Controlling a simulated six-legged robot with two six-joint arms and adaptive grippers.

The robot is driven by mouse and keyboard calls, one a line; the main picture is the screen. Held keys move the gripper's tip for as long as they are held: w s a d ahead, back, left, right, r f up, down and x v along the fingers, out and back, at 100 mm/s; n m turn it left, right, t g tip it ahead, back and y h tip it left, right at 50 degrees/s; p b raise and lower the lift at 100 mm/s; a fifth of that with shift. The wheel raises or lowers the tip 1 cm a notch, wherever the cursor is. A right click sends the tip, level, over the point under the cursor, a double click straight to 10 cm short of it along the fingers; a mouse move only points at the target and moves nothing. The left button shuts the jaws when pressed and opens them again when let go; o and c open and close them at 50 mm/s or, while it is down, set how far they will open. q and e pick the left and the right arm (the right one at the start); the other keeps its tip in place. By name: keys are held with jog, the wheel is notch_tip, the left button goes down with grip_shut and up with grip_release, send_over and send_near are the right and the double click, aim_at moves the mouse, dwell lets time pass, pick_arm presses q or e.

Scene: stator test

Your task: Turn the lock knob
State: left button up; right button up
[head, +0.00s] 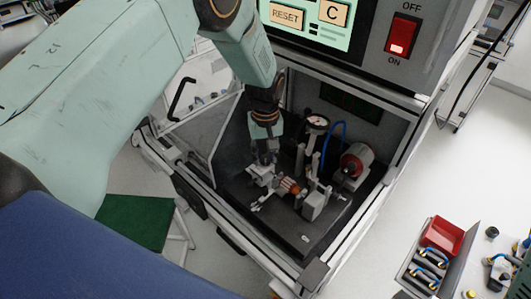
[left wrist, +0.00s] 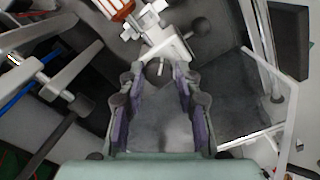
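My left gripper (head: 265,150) reaches down into the open test box, just above the white clamp fixture (head: 262,174). In the left wrist view the gripper (left wrist: 157,78) has its two purple-padded fingers apart. A small dark round piece, probably the lock knob (left wrist: 158,70), sits between the fingertips at the end of the white fixture (left wrist: 168,48). I cannot tell whether the fingers touch it. A dark ball-ended part (left wrist: 200,27) lies beyond. The stator (head: 289,186) with orange windings sits beside the fixture and shows partly in the left wrist view (left wrist: 114,8). My right gripper is not in view.
A dial gauge (head: 317,123) and a red round part (head: 356,160) stand inside the box, right of the gripper. The clear door (head: 200,118) is swung open at left. The control panel (head: 360,30) overhangs the opening. A red bin (head: 441,236) stands outside at right.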

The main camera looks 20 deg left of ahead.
aim_at(265, 158)
pick_arm(q)
jog(key=o, duration=0.4)
jog(key=shift+c, duration=0.2)
jog(key=shift+w+r, duration=0.1)
notch_tip(265, 158, up, 12)
dwell(0.8)
